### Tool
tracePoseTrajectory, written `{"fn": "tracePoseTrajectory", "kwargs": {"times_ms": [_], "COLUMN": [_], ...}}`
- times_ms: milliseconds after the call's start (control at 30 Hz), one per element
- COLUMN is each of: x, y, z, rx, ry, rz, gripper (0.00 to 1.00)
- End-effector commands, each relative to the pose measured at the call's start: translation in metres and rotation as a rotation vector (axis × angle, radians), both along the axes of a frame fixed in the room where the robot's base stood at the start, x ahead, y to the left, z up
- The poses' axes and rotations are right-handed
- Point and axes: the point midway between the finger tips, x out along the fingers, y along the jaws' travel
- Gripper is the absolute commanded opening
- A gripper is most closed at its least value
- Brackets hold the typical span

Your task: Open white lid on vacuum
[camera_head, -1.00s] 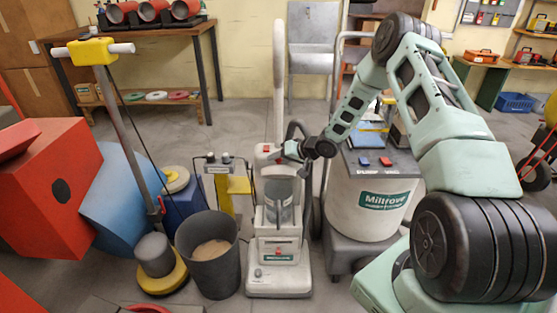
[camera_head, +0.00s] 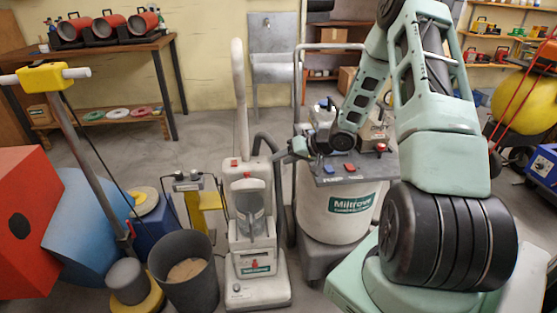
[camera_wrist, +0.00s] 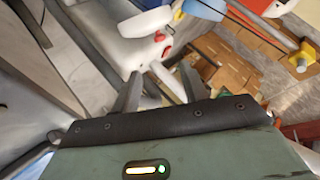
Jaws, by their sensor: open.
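The white upright vacuum (camera_head: 258,266) stands on the floor, with a tall pale handle, a grey clear-looking bin (camera_head: 251,217) and red parts near its top. Its white upper cover (camera_head: 243,171) appears closed; I cannot make out the lid's exact edge. My gripper (camera_head: 285,154) is just to the right of the vacuum's upper part, in front of the white drum. In the wrist view, my open gripper (camera_wrist: 160,82) has both fingers apart with nothing between them. A white body with red parts (camera_wrist: 150,48) lies beyond the fingertips; contact is not visible.
A white drum-shaped machine (camera_head: 333,205) with a grey top stands right of the vacuum, a dark hose between them. A grey bin (camera_head: 184,278) and a yellow-headed floor machine (camera_head: 42,76) stand left. A workbench (camera_head: 112,47) is behind, with open floor before it.

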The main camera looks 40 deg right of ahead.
Motion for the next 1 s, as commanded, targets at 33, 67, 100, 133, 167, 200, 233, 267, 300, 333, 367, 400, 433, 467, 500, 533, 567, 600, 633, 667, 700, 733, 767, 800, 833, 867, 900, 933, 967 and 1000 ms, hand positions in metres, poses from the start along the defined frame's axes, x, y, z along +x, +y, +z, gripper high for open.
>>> {"fn": "tracePoseTrajectory", "kwargs": {"times_ms": [33,67,100,133,167,200,233,267,300,333,367,400,433,467,500,533,567,600,633,667,700,733,767,800,833,867,900,933,967,1000], "x": [0.000,0.000,0.000,0.000,0.000,0.000,0.000,0.001,0.002,0.004,0.007,0.012,0.016,0.021,0.029,0.034,0.040,0.046,0.050,0.054,0.058,0.061,0.063,0.066,0.067,0.067,0.067,0.067,0.066,0.064], "y": [0.000,0.000,0.000,0.000,0.000,0.000,0.000,0.001,0.002,0.003,0.005,0.008,0.012,0.015,0.020,0.024,0.028,0.034,0.038,0.041,0.046,0.050,0.054,0.059,0.063,0.067,0.072,0.075,0.079,0.084], "z": [0.000,0.000,0.000,0.000,0.000,0.000,0.000,0.000,0.000,0.000,0.000,0.001,0.001,0.002,0.002,0.003,0.004,0.004,0.004,0.005,0.005,0.005,0.005,0.005,0.004,0.004,0.003,0.003,0.002,0.000], "rx": [0.000,0.000,0.000,0.000,0.000,0.000,0.001,0.001,0.006,0.011,0.018,0.032,0.046,0.063,0.088,0.108,0.130,0.160,0.183,0.204,0.235,0.257,0.279,0.309,0.330,0.353,0.382,0.405,0.426,0.455], "ry": [0.000,0.000,0.000,0.000,0.000,0.000,0.000,0.001,0.001,0.002,0.003,0.006,0.010,0.014,0.019,0.023,0.028,0.034,0.040,0.044,0.050,0.055,0.060,0.064,0.069,0.073,0.078,0.081,0.084,0.088], "rz": [0.000,0.000,0.000,0.000,0.000,0.000,-0.001,-0.003,-0.010,-0.020,-0.035,-0.064,-0.091,-0.124,-0.175,-0.216,-0.261,-0.322,-0.369,-0.417,-0.480,-0.527,-0.573,-0.636,-0.682,-0.730,-0.793,-0.841,-0.889,-0.953], "gripper": [0.44,0.44,0.44,0.44,0.44,0.41,0.33,0.24,0.13,0.05,0.00,0.00,0.00,0.00,0.00,0.00,0.00,0.00,0.00,0.00,0.00,0.00,0.00,0.00,0.00,0.00,0.00,0.00,0.00,0.00]}}
